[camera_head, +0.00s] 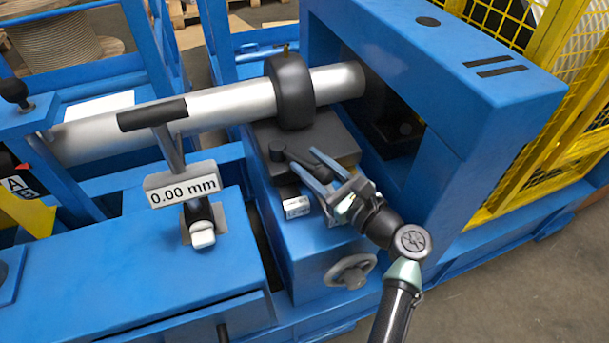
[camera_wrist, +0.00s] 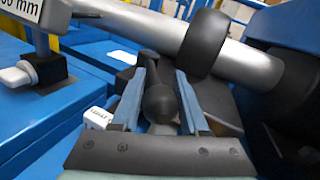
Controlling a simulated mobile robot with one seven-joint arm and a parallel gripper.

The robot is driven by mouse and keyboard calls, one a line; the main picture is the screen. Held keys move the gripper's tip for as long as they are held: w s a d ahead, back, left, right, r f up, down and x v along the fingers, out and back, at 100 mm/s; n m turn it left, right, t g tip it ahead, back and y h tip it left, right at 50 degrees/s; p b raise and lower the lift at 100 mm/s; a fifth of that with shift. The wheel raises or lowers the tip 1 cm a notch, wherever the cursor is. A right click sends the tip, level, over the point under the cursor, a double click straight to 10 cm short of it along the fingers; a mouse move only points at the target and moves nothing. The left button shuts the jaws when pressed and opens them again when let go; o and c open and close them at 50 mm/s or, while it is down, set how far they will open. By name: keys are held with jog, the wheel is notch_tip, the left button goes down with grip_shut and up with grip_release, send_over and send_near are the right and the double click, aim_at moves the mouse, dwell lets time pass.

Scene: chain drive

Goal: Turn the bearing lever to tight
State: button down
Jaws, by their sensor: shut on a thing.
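The bearing lever (camera_head: 279,152) is black and lies on a dark block under the black bearing ring (camera_head: 291,91). In the wrist view, the lever's round black knob (camera_wrist: 160,103) shows between the two blue fingers. My gripper (camera_head: 304,156) is shut on the lever, with one finger on each side; it also shows in the wrist view (camera_wrist: 157,68). The fingers hide part of the lever. A small white label (camera_head: 296,207) sits in front of the block; its lettering is too small to read surely.
A silver shaft (camera_head: 225,105) runs through the ring into a blue housing (camera_head: 470,85). A "0.00 mm" display (camera_head: 183,190) stands to the left. A grey handwheel (camera_head: 350,271) is below my gripper. A yellow mesh guard (camera_head: 555,125) stands at the right.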

jog(key=shift+w+d+n+g+y+b, duration=0.7)
jog(key=shift+n+g+y+b, duration=0.1)
jog(key=shift+y+b, duration=0.2)
jog(key=shift+w+r+n+g+y+b, duration=0.1)
jog(key=shift+w+n+g+y+b, duration=0.25)
jog(key=shift+n+g+y+b, duration=0.2)
jog(key=shift+g, duration=0.25)
jog(key=shift+c, duration=2.2)
grip_release()
jog(key=shift+a, duration=0.1)
jog(key=shift+s, duration=0.1)
jog(key=p+v, duration=0.2)
jog(key=v, duration=1)
jog(key=shift+s+d, duration=0.2)
jog(key=shift+d, duration=0.15)
